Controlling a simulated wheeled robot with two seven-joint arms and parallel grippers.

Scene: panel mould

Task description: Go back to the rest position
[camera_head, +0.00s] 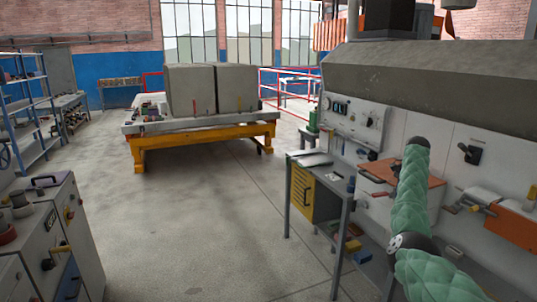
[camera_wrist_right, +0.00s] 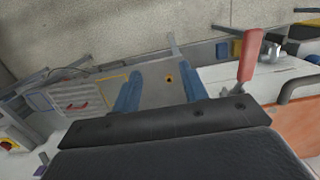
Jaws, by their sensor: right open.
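My right arm, in its green padded sleeve, comes in from the lower right of the head view and reaches up in front of the panel wall. Its gripper cannot be made out there. In the right wrist view my right gripper (camera_wrist_right: 160,88) shows two blue fingers standing well apart, with nothing between them. The grey floor and a grey plate with a yellow edge lie beyond the fingers. My left arm and left gripper are not in view.
A workbench (camera_head: 312,159) with a yellow drawer unit (camera_head: 302,194) stands left of my right arm. A red handle (camera_wrist_right: 250,56) is close to the right finger. Grey cabinets (camera_head: 88,238) stand at left. A yellow-framed table (camera_head: 205,137) carries concrete blocks (camera_head: 190,90). The middle floor is clear.

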